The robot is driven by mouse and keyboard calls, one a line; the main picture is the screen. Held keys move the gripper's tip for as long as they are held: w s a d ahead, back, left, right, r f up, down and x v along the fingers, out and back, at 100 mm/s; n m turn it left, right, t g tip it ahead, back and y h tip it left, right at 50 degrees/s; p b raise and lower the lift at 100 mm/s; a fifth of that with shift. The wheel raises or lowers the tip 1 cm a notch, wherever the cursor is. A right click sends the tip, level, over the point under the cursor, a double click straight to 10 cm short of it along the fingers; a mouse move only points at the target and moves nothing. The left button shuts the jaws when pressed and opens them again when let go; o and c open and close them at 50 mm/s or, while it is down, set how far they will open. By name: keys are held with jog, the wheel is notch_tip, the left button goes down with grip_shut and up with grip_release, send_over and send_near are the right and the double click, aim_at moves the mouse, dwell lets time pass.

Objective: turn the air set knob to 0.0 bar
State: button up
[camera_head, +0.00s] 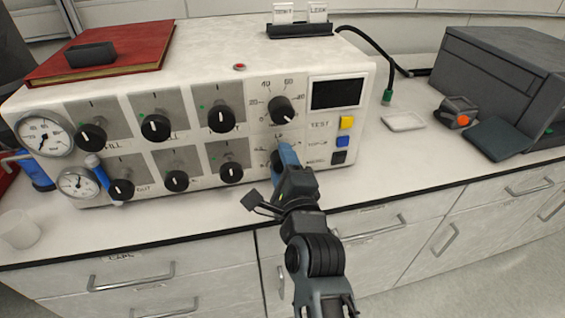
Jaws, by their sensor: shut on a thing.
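A white reactor control panel (190,120) stands on the bench, with rows of black knobs. My gripper (283,158) is at the front of the panel, at the lower dial right of the knob rows. It is shut on the knob there, which I take to be the air set knob. The gripper's blue and dark parts cover nearly all of this knob, so its pointer and the reading it points to are hidden. Some small scale marks show around it, too small to read.
A larger knob (281,110) sits just above my gripper. Yellow (347,122), blue and black buttons and a dark display (337,93) are to the right. Two round gauges (44,135) are at the left. A red book (105,50) lies on top. The bench in front is narrow.

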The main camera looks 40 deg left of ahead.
jog(key=n+b, duration=0.1)
jog(key=n, duration=0.4)
jog(key=shift+f+n, duration=0.15)
jog(key=shift+n, duration=0.15)
jog(key=n+b, duration=0.2)
jog(key=n, duration=0.3)
jog(key=n+b, duration=0.2)
jog(key=n, duration=0.3)
jog(key=shift+n, duration=0.4)
jog(key=n+b, duration=0.1)
jog(key=n, duration=0.4)
jog(key=shift+b, duration=0.35)
jog(key=n+b, duration=0.1)
jog(key=n, duration=1.4)
jog(key=shift+n, duration=0.4)
jog(key=n+p, duration=0.1)
jog(key=n, duration=0.3)
jog(key=shift+s+a, duration=0.1)
jog(key=shift+n, duration=0.4)
